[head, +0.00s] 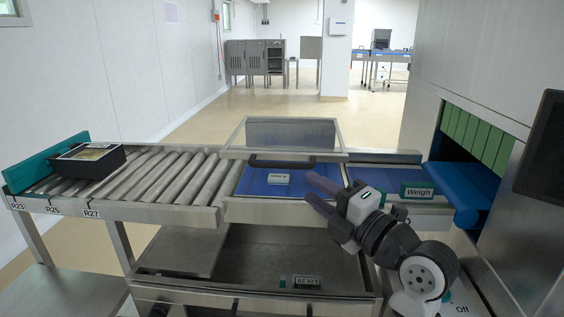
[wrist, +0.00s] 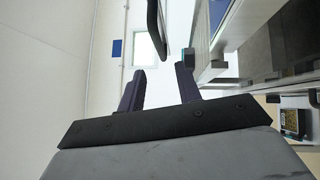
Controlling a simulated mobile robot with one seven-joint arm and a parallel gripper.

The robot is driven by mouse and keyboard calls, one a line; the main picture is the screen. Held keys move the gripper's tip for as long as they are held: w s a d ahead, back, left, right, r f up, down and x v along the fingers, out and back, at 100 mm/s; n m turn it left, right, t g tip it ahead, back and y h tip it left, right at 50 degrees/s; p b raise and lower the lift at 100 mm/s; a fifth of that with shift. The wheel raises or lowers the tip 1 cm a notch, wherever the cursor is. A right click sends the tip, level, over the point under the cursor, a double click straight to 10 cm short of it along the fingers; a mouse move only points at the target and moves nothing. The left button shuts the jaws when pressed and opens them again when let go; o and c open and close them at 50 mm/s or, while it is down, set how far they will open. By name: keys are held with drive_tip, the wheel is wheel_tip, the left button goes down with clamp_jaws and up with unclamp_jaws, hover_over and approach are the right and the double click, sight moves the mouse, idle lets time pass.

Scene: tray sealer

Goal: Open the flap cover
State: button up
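The flap cover (head: 236,154) is a clear pane in a grey metal frame, standing over the blue belt section of the conveyor. Its dark bar handle (head: 280,163) is at the near lower edge. How far the cover is tilted is hard to tell. My gripper (head: 309,185) is to the right of the handle and nearer to me, apart from it. In the wrist view my gripper (wrist: 160,69) has its two dark fingers spread with nothing between them. A dark curved bar (wrist: 155,25), which looks like the handle, lies beyond the fingertips.
A roller conveyor (head: 150,175) runs left, with a black tray (head: 85,160) at its far end. A "Weigh" sign (head: 418,190) and green strip curtain (head: 475,137) are right. A metal bin (head: 250,265) is below.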

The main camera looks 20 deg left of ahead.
sight(279, 165)
drive_tip(key=p+x, duration=0.2)
drive_tip(key=x, duration=0.9)
drive_tip(key=shift+p, duration=0.35)
clamp_jaws()
